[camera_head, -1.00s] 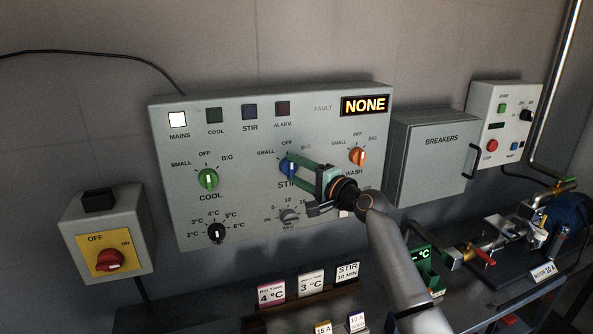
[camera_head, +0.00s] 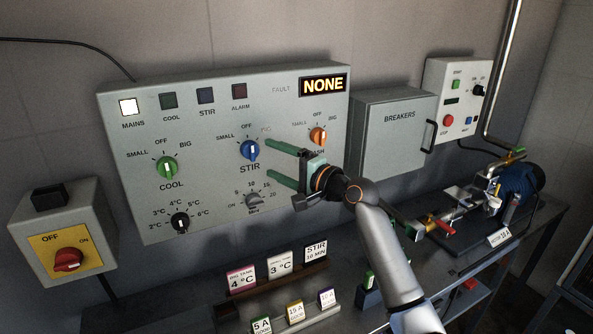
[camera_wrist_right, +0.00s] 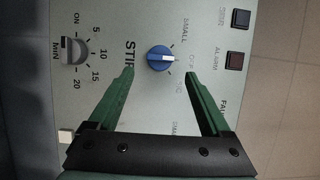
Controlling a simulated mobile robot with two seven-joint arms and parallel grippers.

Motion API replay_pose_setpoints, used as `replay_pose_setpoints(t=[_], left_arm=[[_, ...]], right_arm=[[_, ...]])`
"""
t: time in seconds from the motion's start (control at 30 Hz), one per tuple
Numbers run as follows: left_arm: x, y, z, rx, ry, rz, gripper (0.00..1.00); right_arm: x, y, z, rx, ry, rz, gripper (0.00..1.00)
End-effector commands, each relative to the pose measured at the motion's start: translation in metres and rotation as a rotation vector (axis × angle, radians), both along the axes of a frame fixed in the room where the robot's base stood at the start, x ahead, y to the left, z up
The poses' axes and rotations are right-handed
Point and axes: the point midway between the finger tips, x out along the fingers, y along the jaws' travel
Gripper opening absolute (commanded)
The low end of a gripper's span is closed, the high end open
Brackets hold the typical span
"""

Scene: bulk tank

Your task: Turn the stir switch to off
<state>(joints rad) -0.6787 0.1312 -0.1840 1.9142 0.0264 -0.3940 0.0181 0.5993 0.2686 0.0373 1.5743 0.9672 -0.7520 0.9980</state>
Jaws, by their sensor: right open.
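The stir switch is a blue knob (camera_head: 250,150) on the grey control panel (camera_head: 140,215), with SMALL, OFF and BIG marked around it. Its white pointer stands straight up towards OFF. In the right wrist view the blue knob (camera_wrist_right: 160,58) shows beyond the fingertips, its pointer towards the OFF mark. My right gripper (camera_head: 268,160) is open, with its two green fingers apart and nothing between them. It is to the right of the knob and clear of it. The stir lamp (camera_head: 206,96) looks dark. My left gripper is not in view.
The orange wash knob (camera_head: 318,135) is just above and right of my gripper. The grey timer knob (camera_head: 253,200) is below the stir knob, and the green cool knob (camera_head: 168,167) is to its left. A breakers box (camera_head: 392,140) stands right of the panel.

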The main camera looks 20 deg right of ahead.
Motion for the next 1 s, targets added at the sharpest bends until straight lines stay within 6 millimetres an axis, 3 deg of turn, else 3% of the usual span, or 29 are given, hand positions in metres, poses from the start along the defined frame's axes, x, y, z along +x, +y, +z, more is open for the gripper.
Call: replay_pose_setpoints(t=[0.2,0.4,1.0], left_arm=[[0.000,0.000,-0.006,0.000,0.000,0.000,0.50],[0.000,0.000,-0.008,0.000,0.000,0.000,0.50],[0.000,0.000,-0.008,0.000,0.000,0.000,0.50]], right_arm=[[-0.035,-0.016,-0.002,-0.003,0.000,-0.001,0.82],[-0.054,-0.025,-0.001,-0.001,0.002,-0.001,0.82],[-0.059,-0.026,-0.001,-0.002,0.001,0.000,0.82]])
